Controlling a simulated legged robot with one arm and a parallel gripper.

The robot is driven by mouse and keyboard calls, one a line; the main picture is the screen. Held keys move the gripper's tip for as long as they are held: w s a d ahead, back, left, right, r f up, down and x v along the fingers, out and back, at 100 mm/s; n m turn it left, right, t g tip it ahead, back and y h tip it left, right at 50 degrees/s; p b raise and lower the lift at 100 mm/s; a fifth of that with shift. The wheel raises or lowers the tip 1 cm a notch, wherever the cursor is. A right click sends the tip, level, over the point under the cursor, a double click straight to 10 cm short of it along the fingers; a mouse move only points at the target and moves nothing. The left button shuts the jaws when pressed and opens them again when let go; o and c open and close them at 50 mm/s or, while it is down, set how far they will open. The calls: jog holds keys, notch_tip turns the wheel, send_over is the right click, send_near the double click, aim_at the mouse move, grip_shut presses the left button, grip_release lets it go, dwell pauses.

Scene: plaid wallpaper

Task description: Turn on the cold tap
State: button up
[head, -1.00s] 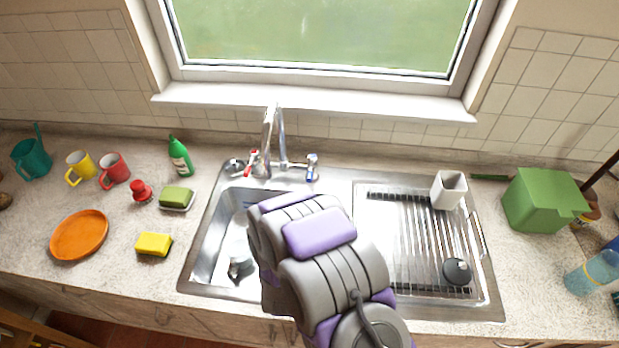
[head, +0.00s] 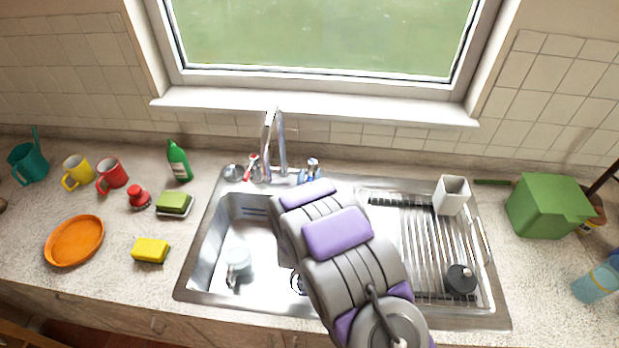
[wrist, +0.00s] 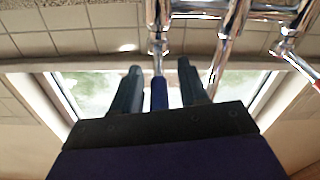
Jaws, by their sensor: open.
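The cold tap (head: 312,165) has a blue-marked handle and stands at the right of the chrome mixer (head: 280,150). The hot tap (head: 251,168), marked red, stands at the left. My gripper (wrist: 159,68) is open in the wrist view, with one dark finger on each side of the cold tap's blue lever (wrist: 159,95). I cannot tell whether either finger touches the lever. In the head view my arm hides the gripper's fingers. The wrist view looks turned over, with the red handle (wrist: 316,84) at its right edge. No water stream shows.
The sink basin (head: 212,250) holds a pale cup (head: 238,262). A white holder (head: 451,195) and a dark round item (head: 461,279) are on the drainer (head: 408,215). A green bottle (head: 178,161) stands left of the sink. The window sill (head: 320,110) lies behind the mixer.

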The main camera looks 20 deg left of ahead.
grip_shut()
dwell(0.3)
dwell(0.3)
